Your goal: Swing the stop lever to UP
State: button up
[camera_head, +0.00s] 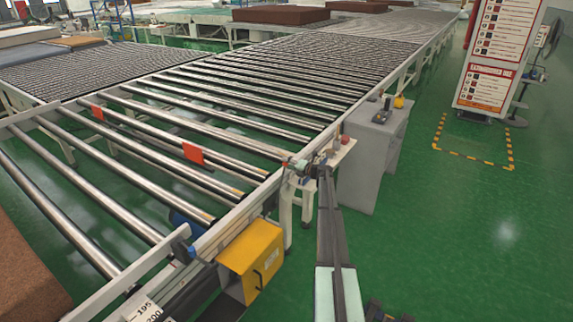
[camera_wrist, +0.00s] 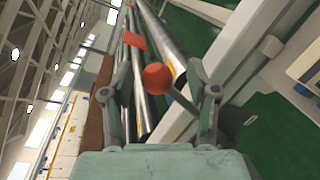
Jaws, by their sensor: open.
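The stop lever is a thin rod with a red ball knob (camera_wrist: 156,78), in the middle of the wrist view. Its rod runs from the ball toward the lower right, behind a finger. My gripper (camera_wrist: 159,88) is open, with one finger on each side of the ball. There is a visible gap on the left; I cannot tell whether the right finger touches the rod. In the head view, my gripper (camera_head: 303,166) is at the conveyor's right edge, with a small red spot, likely the knob (camera_head: 284,164), beside it. No UP marking is readable.
The roller conveyor (camera_head: 190,245) fills the left, with orange-red plates (camera_head: 193,153) between rollers. A yellow box (camera_head: 250,258) hangs on its side. A grey cabinet (camera_head: 372,160) stands behind my gripper.

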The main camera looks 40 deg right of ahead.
jog(key=v, duration=1)
jog(key=shift+s, duration=0.3)
jog(key=s+a+f+n+g, duration=0.4)
jog(key=s+a+f+n, duration=0.45)
jog(key=a, duration=0.25)
jog(key=s+a+f+n+g+y, duration=0.1)
jog(key=s+a+f+n+g, duration=0.3)
jog(key=s+a+f+n, duration=0.55)
jog(key=s+a+f+n+g, duration=0.4)
jog(key=s+a+f+n, duration=0.25)
jog(key=a+n, duration=0.5)
jog(key=s+a+f+n+g+h+b, duration=0.1)
jog(key=s+a+f+n+g, duration=0.25)
jog(key=s+a, duration=0.45)
jog(key=s+a+f+n+g, duration=0.2)
jog(key=s+a+f+n, duration=0.15)
jog(key=s+a, duration=0.5)
jog(key=s+a+n+g+h, duration=0.2)
jog(key=s+a+n, duration=0.2)
jog(key=s, duration=0.8)
jog(key=s+a+n+g+h+b, duration=0.1)
jog(key=s+a+n, duration=0.4)
jog(key=s, duration=0.8)
jog(key=shift+a+f+g+h, duration=0.35)
jog(key=shift+a+g+h, duration=0.25)
jog(key=shift+a+g, duration=0.5)
